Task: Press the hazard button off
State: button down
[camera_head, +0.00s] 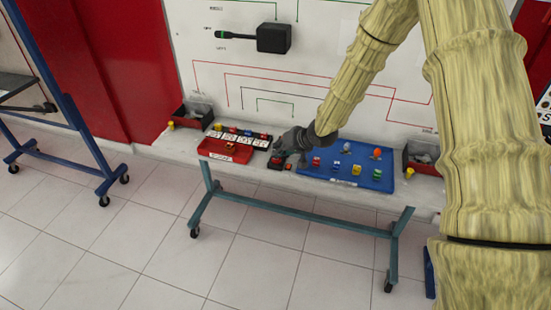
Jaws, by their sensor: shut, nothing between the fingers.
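A small dark box with a red top (276,163) sits on the bench between the red tray and the blue tray. It looks like the hazard button, but it is too small to read any marking or tell whether it is pressed. My gripper (282,157) is shut and empty. It points down right at this box, its fingers partly covering it. I cannot tell whether the fingertips touch the button or hover just above it.
A red tray (212,152) and a black strip of labelled cards lie left of my gripper. A blue tray (380,184) with several coloured parts lies close on its right. Dark bins (408,158) stand near the bench ends. A panel with wiring lines rises behind.

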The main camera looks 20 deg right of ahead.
dwell(0.3)
jog(key=shift+r+p, duration=0.6)
jog(key=shift+p, duration=0.2)
notch_tip(320, 180, up, 6)
jog(key=p, duration=0.5)
dwell(0.4)
